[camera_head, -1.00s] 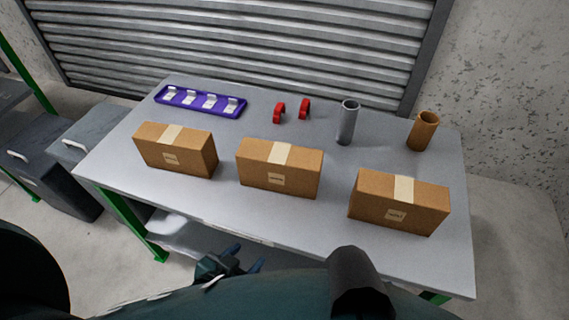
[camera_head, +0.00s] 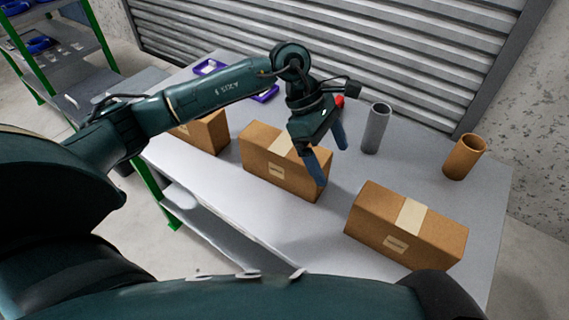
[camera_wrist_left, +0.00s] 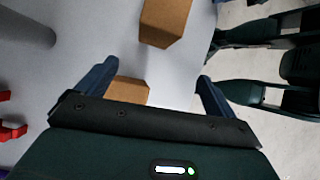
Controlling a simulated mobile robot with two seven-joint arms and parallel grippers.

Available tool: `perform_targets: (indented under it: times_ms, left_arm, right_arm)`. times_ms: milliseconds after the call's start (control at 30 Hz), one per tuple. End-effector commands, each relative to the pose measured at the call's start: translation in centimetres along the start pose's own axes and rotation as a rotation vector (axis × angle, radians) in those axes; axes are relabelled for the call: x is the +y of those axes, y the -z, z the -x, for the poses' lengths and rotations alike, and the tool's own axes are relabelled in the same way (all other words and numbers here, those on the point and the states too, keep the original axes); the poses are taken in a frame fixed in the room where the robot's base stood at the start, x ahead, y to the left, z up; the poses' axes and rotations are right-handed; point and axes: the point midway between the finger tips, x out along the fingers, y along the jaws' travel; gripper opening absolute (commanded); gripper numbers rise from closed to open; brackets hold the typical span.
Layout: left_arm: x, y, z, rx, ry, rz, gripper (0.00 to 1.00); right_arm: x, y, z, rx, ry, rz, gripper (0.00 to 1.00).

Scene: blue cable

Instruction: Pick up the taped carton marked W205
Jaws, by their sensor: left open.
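Three brown taped cartons stand on the grey table (camera_head: 300,225): a left carton (camera_head: 206,132), partly hidden behind my left arm, a middle carton (camera_head: 270,170) and a right carton (camera_head: 405,228). Their labels are too small to read, so I cannot tell which is W205. My left gripper (camera_head: 332,165) is open and empty, its blue fingers pointing down at the right end of the middle carton. In the left wrist view, part of the middle carton (camera_wrist_left: 128,92) shows between the fingers, and the right carton (camera_wrist_left: 165,20) lies beyond. My right gripper is out of view.
A grey tube (camera_head: 376,128) and an orange-brown tube (camera_head: 464,156) stand upright behind the cartons. A red item (camera_head: 339,101) and a purple tray (camera_head: 208,67) are partly hidden by my arm. A shutter (camera_head: 420,60) closes off the back.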

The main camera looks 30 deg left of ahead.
Motion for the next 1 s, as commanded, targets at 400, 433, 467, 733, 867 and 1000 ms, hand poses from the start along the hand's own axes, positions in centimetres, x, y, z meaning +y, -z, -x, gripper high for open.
perform_targets:
  times_ms: [400,433,467,733,867,1000]
  left_arm:
    - [3.1,10.3,8.1,0.539,-0.059,-0.044,0.93]
    - [3.1,10.6,7.7,0.539,-0.057,-0.044,0.93]
    - [3.1,10.9,7.1,0.539,-0.057,-0.044,0.93]
    - [3.6,13.1,3.2,0.535,-0.06,-0.044,0.93]
    - [3.7,13.4,2.4,0.533,-0.062,-0.046,0.93]
    - [4.0,13.8,1.1,0.533,-0.058,-0.045,0.93]
  right_arm:
    - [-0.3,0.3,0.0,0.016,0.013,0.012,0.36]
    - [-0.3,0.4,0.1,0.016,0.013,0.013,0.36]
    - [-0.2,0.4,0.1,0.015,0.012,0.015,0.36]
    - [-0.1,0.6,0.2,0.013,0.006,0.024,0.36]
    - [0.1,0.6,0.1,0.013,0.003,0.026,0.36]
    - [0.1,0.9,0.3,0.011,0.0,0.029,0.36]
